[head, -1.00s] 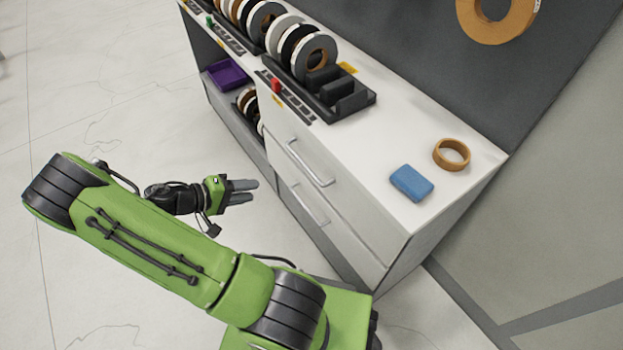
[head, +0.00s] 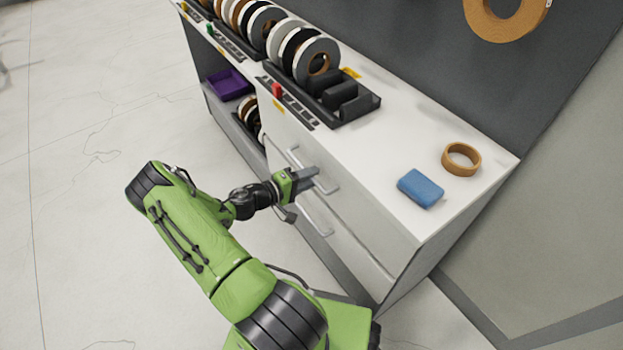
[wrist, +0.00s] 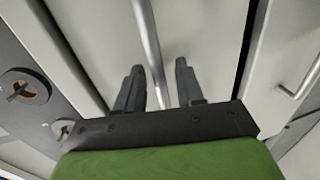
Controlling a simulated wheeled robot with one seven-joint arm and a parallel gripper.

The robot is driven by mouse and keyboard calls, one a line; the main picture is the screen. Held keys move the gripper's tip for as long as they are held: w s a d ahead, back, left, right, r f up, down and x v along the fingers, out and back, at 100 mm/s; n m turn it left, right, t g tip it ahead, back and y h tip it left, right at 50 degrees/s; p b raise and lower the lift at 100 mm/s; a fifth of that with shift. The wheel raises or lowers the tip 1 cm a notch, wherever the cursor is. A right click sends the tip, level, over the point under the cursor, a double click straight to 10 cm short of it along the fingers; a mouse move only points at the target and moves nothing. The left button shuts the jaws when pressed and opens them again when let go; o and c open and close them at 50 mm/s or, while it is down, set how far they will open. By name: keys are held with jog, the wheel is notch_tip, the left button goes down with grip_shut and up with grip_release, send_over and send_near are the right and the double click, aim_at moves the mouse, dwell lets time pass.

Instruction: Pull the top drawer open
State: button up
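The top drawer (head: 345,205) is the upper white front in the cabinet's right part, and it looks closed. Its silver bar handle (head: 326,184) runs along the front. My gripper (head: 310,177) is at this handle in the head view. In the wrist view the handle (wrist: 148,40) passes between the two dark fingers of my gripper (wrist: 160,85). The fingers are apart, with a gap to the bar on the right side. My gripper hides part of the handle in the head view.
A lower drawer with its own handle (head: 314,217) is just below. On the white top (head: 390,150) are a blue block (head: 420,188), a brown tape ring (head: 461,160) and a rack of tape rolls (head: 345,108). An open shelf with a purple bin (head: 229,84) is at left.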

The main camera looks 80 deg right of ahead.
jog(key=shift+s+d+f, duration=0.1)
jog(key=shift+s+d, duration=0.25)
grip_shut()
